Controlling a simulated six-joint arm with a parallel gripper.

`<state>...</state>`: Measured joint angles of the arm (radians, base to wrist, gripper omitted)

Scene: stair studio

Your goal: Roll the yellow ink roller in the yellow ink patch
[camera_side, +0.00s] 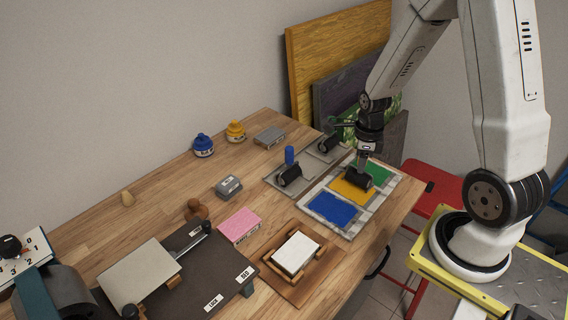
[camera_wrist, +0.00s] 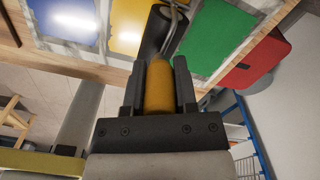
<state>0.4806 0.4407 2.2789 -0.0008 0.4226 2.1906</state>
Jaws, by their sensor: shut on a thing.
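My gripper (camera_side: 364,158) is shut on the yellow handle (camera_wrist: 159,88) of the yellow ink roller, with a dark finger on each side. The roller's black drum (camera_wrist: 154,32) is at the yellow ink patch (camera_wrist: 127,22), near its side towards the green patch. In the side view the drum (camera_side: 358,179) covers part of the yellow patch (camera_side: 346,192). I cannot tell whether the drum touches the ink.
The blue patch (camera_side: 332,209) and green patch (camera_side: 377,173) flank the yellow one on a pale slab. A blue-handled roller (camera_side: 290,174) and another black roller (camera_side: 329,143) rest behind. A wooden frame with white block (camera_side: 296,254) lies in front; a red stool (camera_side: 431,187) stands beyond the table edge.

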